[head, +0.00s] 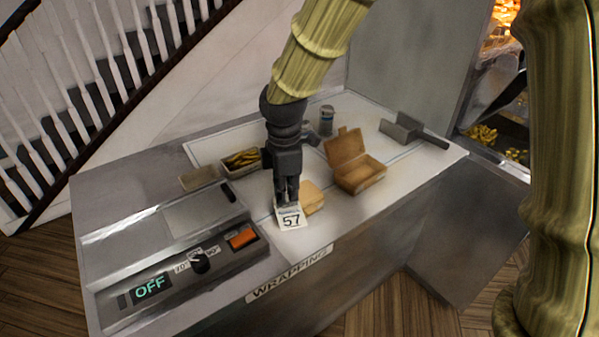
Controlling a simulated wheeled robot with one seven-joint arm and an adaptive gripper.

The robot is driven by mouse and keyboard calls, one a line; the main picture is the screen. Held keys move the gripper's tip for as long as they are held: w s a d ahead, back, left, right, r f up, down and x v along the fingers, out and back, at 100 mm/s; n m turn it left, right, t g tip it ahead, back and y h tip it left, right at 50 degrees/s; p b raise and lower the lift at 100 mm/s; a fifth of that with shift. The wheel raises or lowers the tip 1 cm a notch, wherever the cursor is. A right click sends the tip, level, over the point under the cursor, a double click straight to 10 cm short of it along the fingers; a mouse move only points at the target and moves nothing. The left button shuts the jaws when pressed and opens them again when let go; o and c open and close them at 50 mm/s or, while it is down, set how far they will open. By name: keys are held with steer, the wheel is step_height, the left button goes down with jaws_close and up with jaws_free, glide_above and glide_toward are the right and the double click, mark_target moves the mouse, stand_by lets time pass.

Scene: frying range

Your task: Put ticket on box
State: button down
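The ticket (291,221), a small white card with a black "57", is near the front edge of the wrapping counter, in front of the control panel's right end. My gripper (287,201) points down at the ticket, its dark fingers meeting or overlapping the card's top edge. Whether they are closed on it is too small to tell, as is whether the card touches the counter. A tan closed-looking box (312,198) sits just right of the ticket, partly hidden behind my gripper. An open brown cardboard box (359,174) with its lid raised stands further right.
The counter (393,173) has free room right of the open box. A small tray with yellow contents (242,163), a grey canister (326,121) and a dark scoop-like tool (412,132) stand behind. A control panel (176,272) reading "OFF" is at left.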

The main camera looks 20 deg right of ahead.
steer(key=w+d+p, duration=0.1)
steer(key=w+d, duration=0.1)
steer(key=w, duration=0.2)
steer(key=w+d+f+p, duration=0.1)
steer(key=w+d, duration=0.1)
steer(key=w, duration=0.1)
steer(key=w+d+p, duration=0.2)
steer(key=w, duration=0.2)
steer(key=shift+w+d+f, duration=0.15)
steer(key=shift+w+d, duration=0.15)
steer(key=shift+w, duration=0.05)
steer(key=shift+f+p, duration=0.85)
steer(key=shift+f, duration=0.9)
steer(key=shift+f, duration=0.15)
steer(key=c, duration=1.6)
jaws_free()
steer(key=shift+c, duration=0.2)
step_height(320, 180, up, 12)
steer(key=b, duration=0.4)
steer(key=shift+r, duration=0.2)
